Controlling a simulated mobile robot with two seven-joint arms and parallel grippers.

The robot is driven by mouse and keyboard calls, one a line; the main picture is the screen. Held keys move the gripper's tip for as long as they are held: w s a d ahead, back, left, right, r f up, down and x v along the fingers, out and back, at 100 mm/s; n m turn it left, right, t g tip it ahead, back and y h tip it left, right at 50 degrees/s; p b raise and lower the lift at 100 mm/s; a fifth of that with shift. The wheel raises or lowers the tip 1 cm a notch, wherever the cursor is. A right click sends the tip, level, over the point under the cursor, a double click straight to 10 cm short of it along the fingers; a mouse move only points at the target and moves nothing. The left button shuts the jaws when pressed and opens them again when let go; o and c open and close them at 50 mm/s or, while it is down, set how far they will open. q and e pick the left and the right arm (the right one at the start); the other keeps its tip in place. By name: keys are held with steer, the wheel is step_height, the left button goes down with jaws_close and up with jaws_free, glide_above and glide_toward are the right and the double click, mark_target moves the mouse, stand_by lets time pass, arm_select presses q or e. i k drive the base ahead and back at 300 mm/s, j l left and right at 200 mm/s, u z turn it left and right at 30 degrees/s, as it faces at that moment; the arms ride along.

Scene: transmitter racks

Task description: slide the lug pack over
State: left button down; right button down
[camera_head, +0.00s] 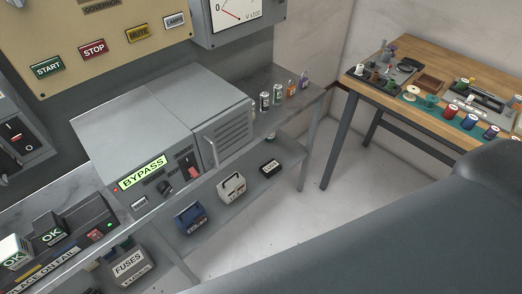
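A small black box with a white label (269,167) lies on the lower shelf, right of a pale grey case with a handle. Its label is too small to read surely, so I cannot tell whether it is the lug pack. A box marked FUSES (130,268) sits on the lower shelf at the lower left. Neither of my grippers is in view. A large dark grey part of my own body fills the lower right and hides what lies behind it.
A grey BYPASS unit (150,130) stands on the upper shelf. Several small cans and bottles (278,94) stand right of it. The pale grey case (231,188) and a blue case (190,218) sit below. A wooden workbench (440,65) holds spools and trays. Floor between is clear.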

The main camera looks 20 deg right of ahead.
mark_target(272, 166)
steer(key=i+l, duration=0.7)
steer(key=l, duration=0.2)
steer(key=i+l, duration=0.35)
steer(key=l+u, duration=0.05)
steer(key=l, duration=0.05)
